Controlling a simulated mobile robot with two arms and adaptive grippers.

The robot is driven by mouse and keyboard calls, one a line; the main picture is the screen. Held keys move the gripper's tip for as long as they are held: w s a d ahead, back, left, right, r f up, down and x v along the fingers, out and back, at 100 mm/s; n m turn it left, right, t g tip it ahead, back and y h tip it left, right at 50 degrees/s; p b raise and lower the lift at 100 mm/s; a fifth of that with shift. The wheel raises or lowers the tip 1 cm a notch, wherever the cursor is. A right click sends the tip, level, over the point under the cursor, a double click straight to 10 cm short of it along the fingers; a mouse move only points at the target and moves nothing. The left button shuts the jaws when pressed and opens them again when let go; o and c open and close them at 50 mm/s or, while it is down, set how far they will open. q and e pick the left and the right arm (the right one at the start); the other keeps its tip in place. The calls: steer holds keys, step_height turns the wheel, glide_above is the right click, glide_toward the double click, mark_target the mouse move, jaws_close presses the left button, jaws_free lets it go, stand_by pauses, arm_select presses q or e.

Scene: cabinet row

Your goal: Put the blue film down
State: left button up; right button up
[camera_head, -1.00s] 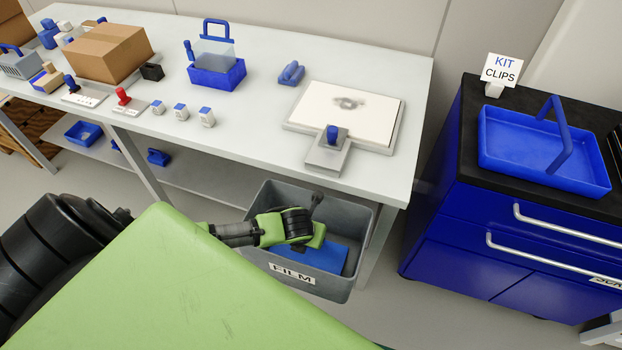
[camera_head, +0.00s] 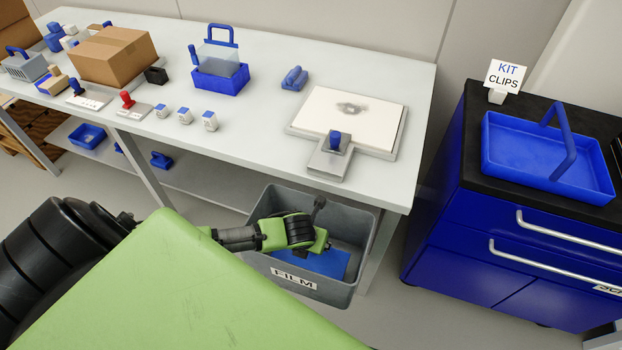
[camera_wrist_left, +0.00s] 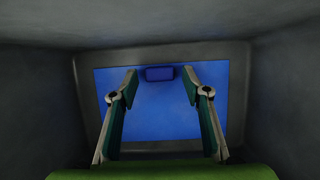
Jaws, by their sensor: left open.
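The blue film (camera_head: 322,262) lies flat in the grey bin labelled FILM (camera_head: 352,285), below the front edge of the bench. In the left wrist view the film (camera_wrist_left: 160,110) covers much of the bin's floor, with a small darker blue block or tab (camera_wrist_left: 159,74) at its far edge. My left gripper (camera_wrist_left: 160,84) is open, its two fingers spread above the film with nothing between them. In the head view my left wrist reaches into the bin and hides part of the film; its fingertips are hidden there. My right gripper is not in view.
The bench (camera_head: 260,130) holds a white pad on a board (camera_head: 350,115), a blue caddy (camera_head: 220,75) and a cardboard box (camera_head: 112,55). A blue cabinet (camera_head: 480,225) with a blue tray (camera_head: 530,165) stands right. The bin's walls surround my gripper.

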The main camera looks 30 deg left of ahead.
mark_target(308, 263)
arm_select(q)
steer(key=p+v, duration=0.1)
steer(key=v, duration=1.1)
steer(key=shift+r+p, duration=0.15)
steer(key=shift+p, duration=0.25)
